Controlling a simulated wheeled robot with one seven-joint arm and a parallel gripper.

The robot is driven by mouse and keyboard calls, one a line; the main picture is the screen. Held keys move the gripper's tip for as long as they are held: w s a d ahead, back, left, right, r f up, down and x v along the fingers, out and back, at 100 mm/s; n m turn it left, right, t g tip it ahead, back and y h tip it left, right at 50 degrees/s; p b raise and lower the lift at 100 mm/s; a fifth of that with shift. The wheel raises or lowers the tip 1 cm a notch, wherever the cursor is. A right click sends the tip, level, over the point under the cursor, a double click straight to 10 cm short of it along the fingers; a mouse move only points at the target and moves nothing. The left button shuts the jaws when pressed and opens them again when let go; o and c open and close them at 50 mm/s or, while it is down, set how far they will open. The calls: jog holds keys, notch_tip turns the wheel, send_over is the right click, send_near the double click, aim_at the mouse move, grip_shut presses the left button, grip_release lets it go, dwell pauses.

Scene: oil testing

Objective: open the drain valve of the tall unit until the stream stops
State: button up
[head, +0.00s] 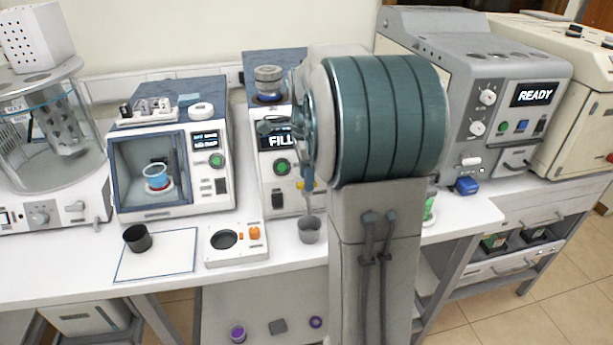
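The tall unit (262,180) stands on the bench left of my arm, with a display reading "FILL", a green button and a metal cap on top. My arm hides its right side. A small yellow part (301,185) shows low at its front, perhaps the drain valve. A grey cup (310,230) stands on the bench below it. A thin vertical line shows above the cup; I cannot tell if it is a stream. My gripper is mostly hidden by my arm's large teal joint, around the unit's front.
A blue-grey tester (208,185) stands to the left, with a black cup (137,238) on a white mat and a small white device (250,246) in front. A grey machine reading "READY" (440,80) stands right. The bench's front edge is mostly clear.

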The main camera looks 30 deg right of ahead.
jog(key=shift+f, duration=0.45)
jog(key=shift+c, duration=0.3)
grip_shut()
